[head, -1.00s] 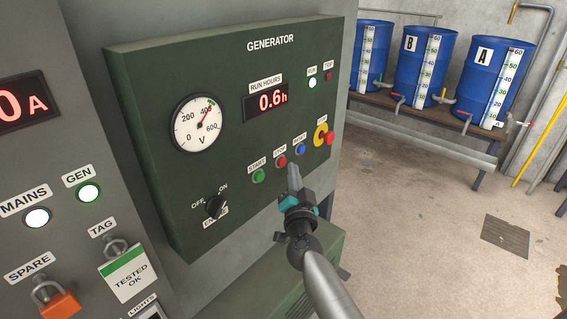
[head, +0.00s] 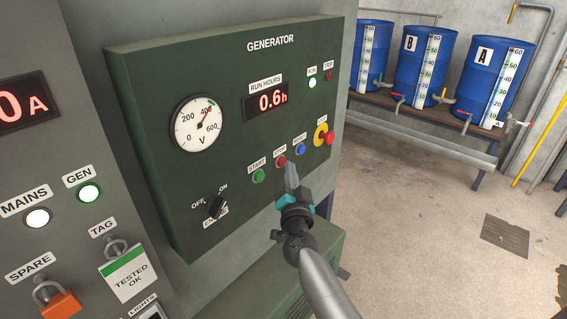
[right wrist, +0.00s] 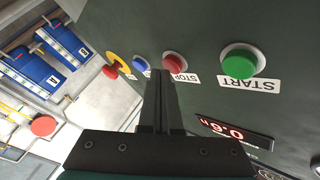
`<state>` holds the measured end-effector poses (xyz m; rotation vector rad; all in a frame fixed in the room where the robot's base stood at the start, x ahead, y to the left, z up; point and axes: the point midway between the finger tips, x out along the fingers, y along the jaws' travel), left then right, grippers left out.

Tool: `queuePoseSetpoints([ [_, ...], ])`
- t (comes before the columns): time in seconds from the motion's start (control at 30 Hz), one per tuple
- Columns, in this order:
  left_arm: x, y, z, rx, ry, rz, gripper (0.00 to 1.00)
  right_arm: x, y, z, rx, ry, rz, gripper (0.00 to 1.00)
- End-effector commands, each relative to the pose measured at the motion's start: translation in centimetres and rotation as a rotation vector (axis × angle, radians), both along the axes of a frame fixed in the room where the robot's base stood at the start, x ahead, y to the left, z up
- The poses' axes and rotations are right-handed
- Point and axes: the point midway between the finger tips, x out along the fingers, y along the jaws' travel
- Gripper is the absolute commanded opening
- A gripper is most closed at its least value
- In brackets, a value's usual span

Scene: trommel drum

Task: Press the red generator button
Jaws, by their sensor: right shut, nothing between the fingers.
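The dark green generator panel (head: 241,206) carries a row of buttons. The red button (head: 281,161) labelled STOP sits between the green START button (head: 258,176) and a blue button (head: 300,149). A red mushroom knob on a yellow ring (head: 321,135) is further right. My right gripper (head: 289,166) is shut and empty, its fingertips just below the red STOP button in the head view. In the right wrist view the shut fingers (right wrist: 161,75) point at the panel beside the red STOP button (right wrist: 174,64); whether they touch it I cannot tell. My left gripper is not in view.
A voltmeter (head: 198,125), a run-hours display (head: 265,102) and a black rotary switch (head: 215,206) are on the same panel. A grey cabinet with lamps and padlocks stands at the left. Blue drums (head: 424,60) stand on a rack at the back right. The floor at right is mostly clear.

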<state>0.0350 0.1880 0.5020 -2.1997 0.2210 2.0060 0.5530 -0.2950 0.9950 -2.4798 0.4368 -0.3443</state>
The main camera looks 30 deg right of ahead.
Motion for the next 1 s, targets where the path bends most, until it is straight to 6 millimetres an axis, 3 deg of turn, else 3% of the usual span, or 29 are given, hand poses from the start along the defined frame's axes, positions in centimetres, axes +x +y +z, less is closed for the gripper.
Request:
queuePoseSetpoints([
  [1.0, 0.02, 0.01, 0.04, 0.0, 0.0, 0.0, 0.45, 0.63, 0.28, 0.01, 0.0, 0.001, 0.001, 0.0],
])
